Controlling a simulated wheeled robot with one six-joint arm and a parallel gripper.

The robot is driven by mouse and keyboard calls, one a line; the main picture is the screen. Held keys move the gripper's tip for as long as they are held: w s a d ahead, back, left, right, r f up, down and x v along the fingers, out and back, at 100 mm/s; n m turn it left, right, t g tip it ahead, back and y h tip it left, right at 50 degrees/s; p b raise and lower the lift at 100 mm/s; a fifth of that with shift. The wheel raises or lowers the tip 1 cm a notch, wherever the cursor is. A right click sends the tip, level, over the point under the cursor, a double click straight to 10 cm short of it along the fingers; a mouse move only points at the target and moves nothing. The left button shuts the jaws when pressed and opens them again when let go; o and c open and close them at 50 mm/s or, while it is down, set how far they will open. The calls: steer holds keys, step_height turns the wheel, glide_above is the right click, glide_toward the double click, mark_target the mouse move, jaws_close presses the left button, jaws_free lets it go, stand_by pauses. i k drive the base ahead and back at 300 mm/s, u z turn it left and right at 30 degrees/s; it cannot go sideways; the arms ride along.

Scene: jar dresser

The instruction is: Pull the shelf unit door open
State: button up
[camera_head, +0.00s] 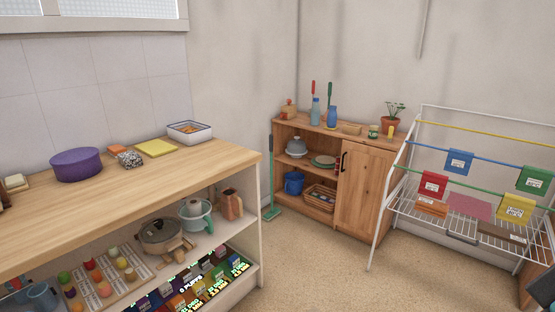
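The wooden shelf unit (307,210) stands against the back wall, right of the middle in the head view. Its door (365,195) covers the right half of the front and looks closed. A dark vertical handle (343,162) is near the door's upper left edge. The left half of the unit is open and holds a grey lidded pot (296,147), a blue pot (294,184) and a basket (320,197).
A white drying rack (385,217) with hanging coloured boxes stands close to the unit's right side. A long wooden counter (215,165) fills the left. Bare floor (310,265) lies before the unit. Bottles and a potted plant (391,120) stand on its top.

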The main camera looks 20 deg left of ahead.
mark_target(364, 169)
steer(key=u, duration=0.6)
steer(key=i, duration=0.85)
steer(key=u, duration=0.55)
steer(key=i, duration=1.05)
steer(key=z, duration=0.35)
steer(key=i, duration=0.9)
steer(key=z, duration=0.95)
steer(key=i, duration=0.65)
steer(key=z, duration=0.5)
